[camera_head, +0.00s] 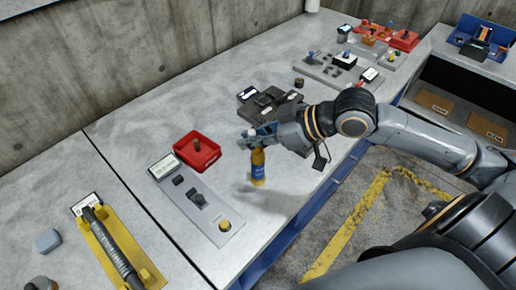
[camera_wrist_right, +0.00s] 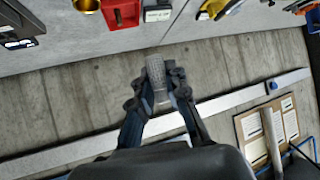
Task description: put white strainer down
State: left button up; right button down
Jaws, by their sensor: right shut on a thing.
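My right gripper (camera_head: 258,132) is above the middle of the grey worktop. In the right wrist view its fingers (camera_wrist_right: 160,98) are closed around a pale, ribbed or meshed piece, which I take for the white strainer (camera_wrist_right: 157,78). In the head view only a small white bit of the strainer (camera_head: 251,133) seems to show at the fingertips; the rest is hidden. My left gripper is not in view.
A red tray (camera_head: 198,152) and a grey button panel (camera_head: 211,217) lie left of the gripper. A dark fixture (camera_head: 270,102) is behind it. A yellow holder with a black rod (camera_head: 118,256) is at the front left. The worktop right of the button panel is mostly clear.

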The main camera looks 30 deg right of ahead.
jog(key=w+d+f, duration=0.1)
jog(key=f, duration=0.1)
jog(key=w+d+f, duration=0.1)
jog(key=w+f, duration=0.1)
jog(key=w+d+f+p, duration=0.1)
jog(key=w+d+f, duration=0.1)
notch_tip(320, 180, down, 3)
jog(key=shift+d+f+p, duration=0.1)
jog(key=shift+p, duration=0.75)
jog(key=shift+f, duration=0.2)
jog(key=shift+f, duration=0.15)
